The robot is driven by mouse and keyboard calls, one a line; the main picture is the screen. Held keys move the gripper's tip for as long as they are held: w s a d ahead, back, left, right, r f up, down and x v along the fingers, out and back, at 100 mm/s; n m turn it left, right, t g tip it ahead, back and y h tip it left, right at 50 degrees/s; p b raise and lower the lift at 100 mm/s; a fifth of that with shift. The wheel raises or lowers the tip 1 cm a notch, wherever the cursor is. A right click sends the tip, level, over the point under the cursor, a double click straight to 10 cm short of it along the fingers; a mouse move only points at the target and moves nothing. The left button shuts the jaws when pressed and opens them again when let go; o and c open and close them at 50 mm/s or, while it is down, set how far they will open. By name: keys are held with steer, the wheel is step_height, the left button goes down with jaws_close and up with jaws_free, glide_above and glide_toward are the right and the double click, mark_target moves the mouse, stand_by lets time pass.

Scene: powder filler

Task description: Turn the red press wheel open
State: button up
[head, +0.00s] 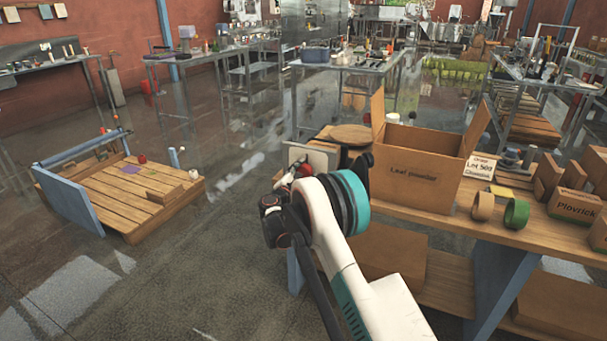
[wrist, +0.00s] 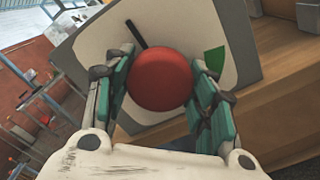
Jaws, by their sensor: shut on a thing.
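The red press wheel (wrist: 160,79) shows in the wrist view as a round red disc in front of a pale panel (wrist: 95,50). A dark bar on the panel points up and left from the wheel, and a green mark (wrist: 215,60) lies to its right. My gripper (wrist: 160,85) has one teal-padded finger on each side of the wheel and is shut on it. In the head view my arm reaches to the panel (head: 322,155) at the left end of the bench. There only a small red part of the wheel (head: 304,169) shows; my arm hides much of it.
An open cardboard box (head: 415,165) labelled leaf powder stands on the wooden bench, right of my arm. Tape rolls (head: 517,213) and small boxes (head: 574,205) lie farther right. A low wooden platform (head: 125,190) stands on the floor at left, with clear floor between.

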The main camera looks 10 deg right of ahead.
steer(key=o, duration=1.1)
steer(key=v, duration=1.2)
steer(key=shift+f, duration=0.1)
